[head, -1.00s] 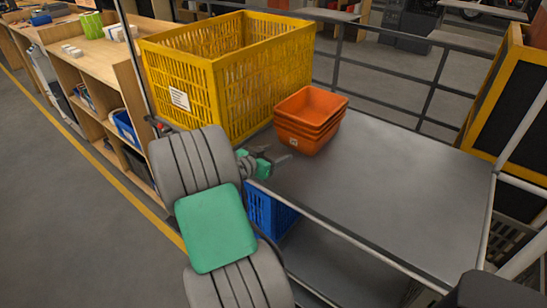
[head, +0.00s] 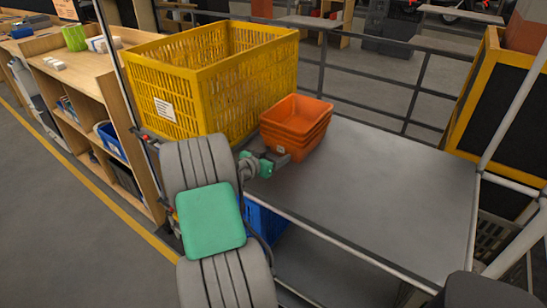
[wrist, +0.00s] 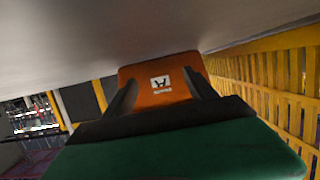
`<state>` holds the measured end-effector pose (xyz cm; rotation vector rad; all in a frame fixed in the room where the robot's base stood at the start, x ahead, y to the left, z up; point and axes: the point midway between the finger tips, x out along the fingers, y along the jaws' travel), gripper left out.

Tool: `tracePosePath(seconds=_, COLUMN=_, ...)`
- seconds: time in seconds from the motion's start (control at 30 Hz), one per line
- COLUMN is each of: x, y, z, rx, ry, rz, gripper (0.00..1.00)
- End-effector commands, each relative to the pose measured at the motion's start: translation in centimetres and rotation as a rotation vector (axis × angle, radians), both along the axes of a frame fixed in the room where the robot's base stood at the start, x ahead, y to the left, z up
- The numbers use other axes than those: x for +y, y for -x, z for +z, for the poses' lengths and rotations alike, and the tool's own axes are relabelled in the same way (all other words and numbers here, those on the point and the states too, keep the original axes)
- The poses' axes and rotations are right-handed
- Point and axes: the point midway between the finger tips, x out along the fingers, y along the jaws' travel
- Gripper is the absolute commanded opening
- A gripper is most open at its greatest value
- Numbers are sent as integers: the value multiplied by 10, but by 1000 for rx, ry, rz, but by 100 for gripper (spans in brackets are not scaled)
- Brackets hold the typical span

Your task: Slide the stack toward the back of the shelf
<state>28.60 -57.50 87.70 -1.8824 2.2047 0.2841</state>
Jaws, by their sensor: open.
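The stack of several nested orange bins (head: 304,112) stands upright on the grey shelf (head: 390,190), close beside the yellow crate. My gripper (head: 280,159) is low at the near side of the stack, just above the shelf surface. In the wrist view the stack's orange face (wrist: 160,72) with a white label is straight ahead. My gripper (wrist: 162,88) is open there, with one dark finger at each side of that face. Whether the fingers touch the bin cannot be told.
The yellow slatted crate (head: 190,95) stands left of the stack and also shows at the right of the wrist view (wrist: 270,75). A dark railing (head: 410,95) runs behind the shelf. The shelf is bare to the right. A blue crate (head: 262,222) sits below.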

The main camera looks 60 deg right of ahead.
Motion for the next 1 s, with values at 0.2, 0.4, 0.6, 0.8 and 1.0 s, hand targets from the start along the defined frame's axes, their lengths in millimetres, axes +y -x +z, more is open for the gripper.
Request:
tracePosePath(seconds=0.2, x=-9, y=2, z=-1, rx=0, ry=0, rz=-1, gripper=65)
tracePosePath(seconds=0.4, x=-17, y=4, z=-1, rx=1, ry=1, rz=-1, gripper=65)
tracePosePath(seconds=0.6, x=-25, y=5, z=-2, rx=1, ry=0, rz=-3, gripper=65)
tracePosePath(seconds=0.8, x=-33, y=8, z=-2, rx=1, ry=0, rz=-4, gripper=65)
tracePosePath(seconds=1.0, x=-41, y=10, z=-4, rx=4, ry=-3, rz=-4, gripper=65)
